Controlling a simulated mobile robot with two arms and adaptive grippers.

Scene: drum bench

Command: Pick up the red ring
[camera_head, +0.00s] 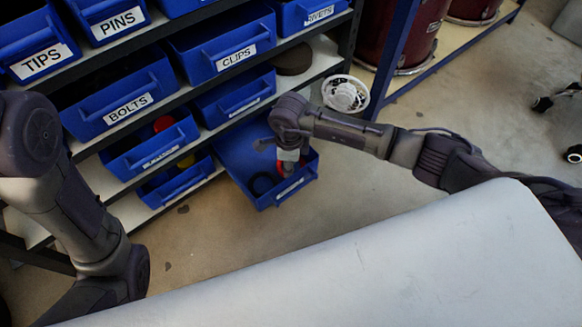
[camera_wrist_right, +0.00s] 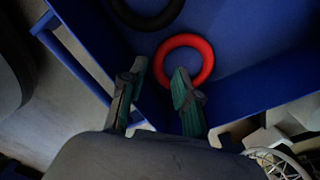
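The red ring (camera_wrist_right: 186,39) lies on the floor of a blue bin (camera_wrist_right: 247,32) in the right wrist view. In the head view only a sliver of the red ring (camera_head: 280,168) shows beside my right gripper (camera_head: 289,170), which reaches down into the pulled-out bin (camera_head: 232,152). In the wrist view my right gripper (camera_wrist_right: 159,68) is open, with its two fingers apart. The ring's left side shows between the fingertips, and the right fingertip overlaps the ring's opening. Whether the fingers touch it I cannot tell. My left arm is at the left; its gripper is out of view.
A black ring (camera_wrist_right: 148,19) lies in the same bin near the red one. Bin walls stand close around the gripper. Shelves of labelled blue bins (camera_head: 120,105) stand at the left. A white basket (camera_head: 345,94) sits beyond the bin. A pale surface (camera_head: 400,255) fills the front.

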